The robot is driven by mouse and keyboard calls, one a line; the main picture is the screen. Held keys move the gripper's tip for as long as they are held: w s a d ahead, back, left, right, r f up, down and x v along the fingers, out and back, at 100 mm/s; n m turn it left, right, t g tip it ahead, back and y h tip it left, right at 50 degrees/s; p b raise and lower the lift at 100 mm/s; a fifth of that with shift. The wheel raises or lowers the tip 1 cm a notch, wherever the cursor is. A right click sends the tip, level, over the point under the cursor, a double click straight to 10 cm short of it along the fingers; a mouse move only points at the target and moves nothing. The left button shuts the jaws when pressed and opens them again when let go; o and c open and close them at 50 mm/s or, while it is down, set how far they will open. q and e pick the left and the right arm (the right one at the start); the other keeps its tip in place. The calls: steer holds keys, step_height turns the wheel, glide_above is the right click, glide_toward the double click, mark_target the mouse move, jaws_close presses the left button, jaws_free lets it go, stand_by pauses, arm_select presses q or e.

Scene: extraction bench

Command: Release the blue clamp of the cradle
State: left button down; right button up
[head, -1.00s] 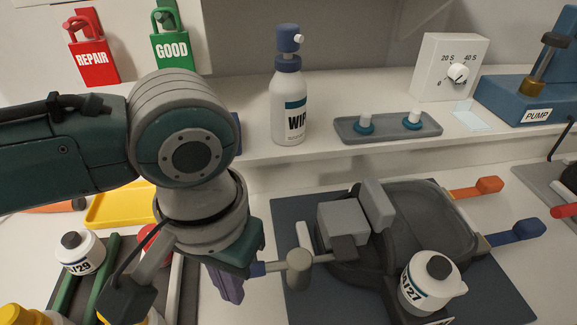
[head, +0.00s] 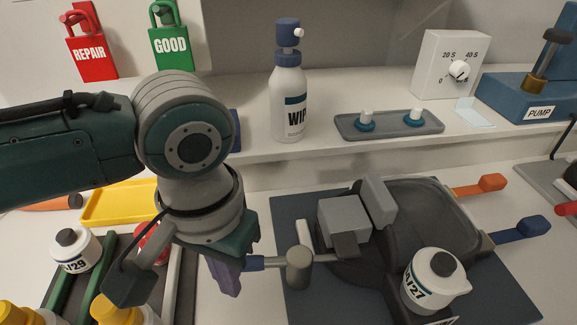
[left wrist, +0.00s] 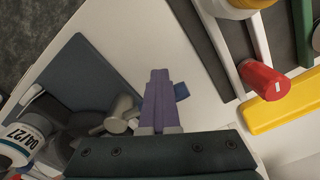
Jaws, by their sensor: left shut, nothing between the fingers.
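The dark cradle (head: 420,215) stands on a slate-blue mat at the right of the head view. A blue lever (head: 518,230) and an orange lever (head: 480,187) stick out from its right side. I cannot tell which blue part is the clamp.
A white bottle marked 04/27 (head: 430,280) sits at the cradle's front. A rack (head: 180,285) with bottles and a yellow tray (head: 118,204) lie left of the gripper. Behind, a shelf holds a spray bottle (head: 289,105), a small tray (head: 390,126), a timer and a pump.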

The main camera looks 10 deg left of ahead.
arm_select(q)
steer(key=shift+w+a+b, duration=0.25)
steer(key=shift+w, duration=0.35)
steer(key=shift+w+a+b, duration=0.2)
steer(key=shift+w, duration=0.35)
steer(key=shift+w+b, duration=0.65)
steer(key=shift+w, duration=0.25)
steer(key=shift+w+f+b, duration=0.15)
steer(key=shift+w+b, duration=0.35)
steer(key=shift+b, duration=0.05)
steer(key=shift+w+d+b, duration=0.1)
steer(key=shift+w+b, duration=0.2)
steer(key=shift+w, duration=0.15)
steer(key=shift+w+d+b, duration=0.25)
steer(key=shift+w+b, duration=0.5)
steer(key=shift+b, duration=0.2)
steer(key=shift+w+d+b, duration=0.35)
steer(key=shift+w+b, duration=0.35)
steer(key=shift+b, duration=0.35)
steer(key=shift+w+d, duration=0.15)
steer(key=shift+w, duration=0.05)
steer(key=shift+r, duration=0.2)
